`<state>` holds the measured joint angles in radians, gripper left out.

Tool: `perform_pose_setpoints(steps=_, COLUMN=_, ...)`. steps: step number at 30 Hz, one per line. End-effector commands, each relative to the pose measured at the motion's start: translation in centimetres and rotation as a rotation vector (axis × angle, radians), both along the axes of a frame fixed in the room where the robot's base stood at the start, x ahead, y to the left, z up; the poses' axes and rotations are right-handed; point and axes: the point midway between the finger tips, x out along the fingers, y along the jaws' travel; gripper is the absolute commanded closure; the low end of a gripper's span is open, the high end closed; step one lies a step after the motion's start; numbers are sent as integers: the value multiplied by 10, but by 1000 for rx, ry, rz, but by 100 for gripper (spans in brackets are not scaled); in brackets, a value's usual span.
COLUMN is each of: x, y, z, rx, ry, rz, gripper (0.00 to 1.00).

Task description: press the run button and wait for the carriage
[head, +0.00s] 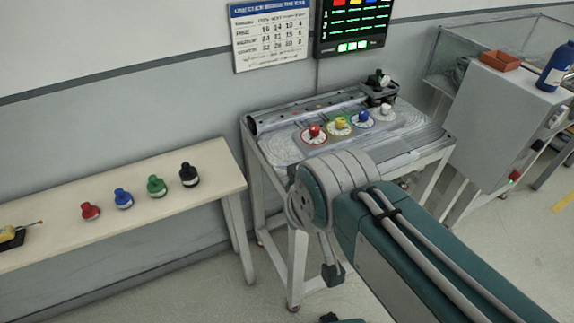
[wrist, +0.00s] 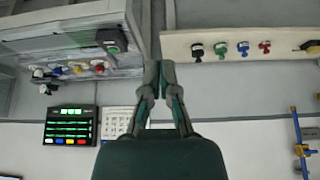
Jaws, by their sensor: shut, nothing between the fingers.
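The track table (head: 425,137) stands behind my arm, with a looping ring track on its top. A green button on a dark box, likely the run button (wrist: 113,47), is near the table edge in the upside-down wrist view. My arm seems to hide it in the head view. My gripper (wrist: 158,68) is shut and empty, beside the button and apart from it in the picture.
Red (head: 314,131), yellow (head: 341,123), blue (head: 364,118) and white (head: 386,111) knobbed pieces stand on the track table. A bench (head: 130,200) at left holds several coloured stampers. A lit board (head: 352,22) hangs behind. A grey cabinet (head: 500,120) stands at right.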

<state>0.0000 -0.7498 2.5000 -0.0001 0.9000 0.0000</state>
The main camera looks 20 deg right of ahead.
Motion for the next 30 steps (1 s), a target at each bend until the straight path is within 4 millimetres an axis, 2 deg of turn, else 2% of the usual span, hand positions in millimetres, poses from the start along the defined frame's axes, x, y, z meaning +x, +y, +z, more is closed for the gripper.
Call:
perform_pose_setpoints(steps=8, x=1, y=0, z=0, rx=8, ry=1, rz=-6, gripper=100)
perform_pose_setpoints(steps=11, x=12, y=2, z=0, rx=67, ry=9, rz=-66, gripper=100)
perform_pose_setpoints(steps=14, x=36, y=3, z=0, rx=205, ry=22, rz=-207, gripper=100)
perform_pose_setpoints(steps=20, x=107, y=-11, z=-3, rx=575, ry=43, rz=-628, gripper=100)
perform_pose_setpoints(steps=25, x=169, y=-49, z=-15, rx=883, ry=46, rz=-1021, gripper=100)
perform_pose_setpoints(steps=30, x=220, y=-101, z=-36, rx=1160, ry=33, rz=-1402, gripper=100)
